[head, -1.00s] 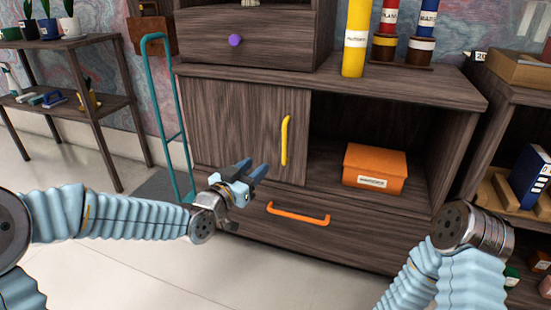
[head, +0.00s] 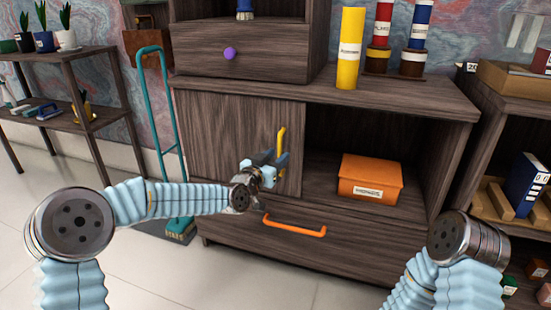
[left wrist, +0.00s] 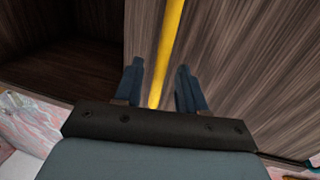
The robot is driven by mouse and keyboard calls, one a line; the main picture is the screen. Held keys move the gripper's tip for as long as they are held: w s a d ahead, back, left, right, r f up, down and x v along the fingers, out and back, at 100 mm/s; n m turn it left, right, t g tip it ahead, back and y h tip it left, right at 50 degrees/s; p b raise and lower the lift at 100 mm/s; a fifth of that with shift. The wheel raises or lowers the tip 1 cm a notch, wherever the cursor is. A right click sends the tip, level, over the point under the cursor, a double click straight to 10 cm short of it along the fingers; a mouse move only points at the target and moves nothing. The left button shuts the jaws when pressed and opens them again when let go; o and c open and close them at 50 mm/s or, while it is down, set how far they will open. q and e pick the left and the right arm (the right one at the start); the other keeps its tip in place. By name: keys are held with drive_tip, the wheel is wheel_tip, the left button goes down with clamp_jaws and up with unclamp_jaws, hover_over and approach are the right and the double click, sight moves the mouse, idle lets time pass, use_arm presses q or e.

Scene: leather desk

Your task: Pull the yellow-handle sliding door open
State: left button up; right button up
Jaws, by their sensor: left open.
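The sliding door (head: 225,135) is a dark wood panel covering the left part of the cabinet's middle bay. Its upright yellow handle (head: 281,143) is near the door's right edge. My left gripper (head: 275,160) is at the lower part of the handle, which it partly hides. In the left wrist view the yellow handle (left wrist: 168,45) runs between the two open fingers (left wrist: 159,88), with a gap on each side. My right arm shows at the lower right, but its gripper is out of view.
An orange box (head: 370,178) sits in the open bay right of the door. An orange drawer handle (head: 295,226) juts out below my left gripper. A purple knob (head: 230,53) is on the drawer above. A teal cart frame (head: 163,110) stands left of the cabinet.

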use_arm(q)
drive_tip(key=shift+c, duration=0.3)
clamp_jaws()
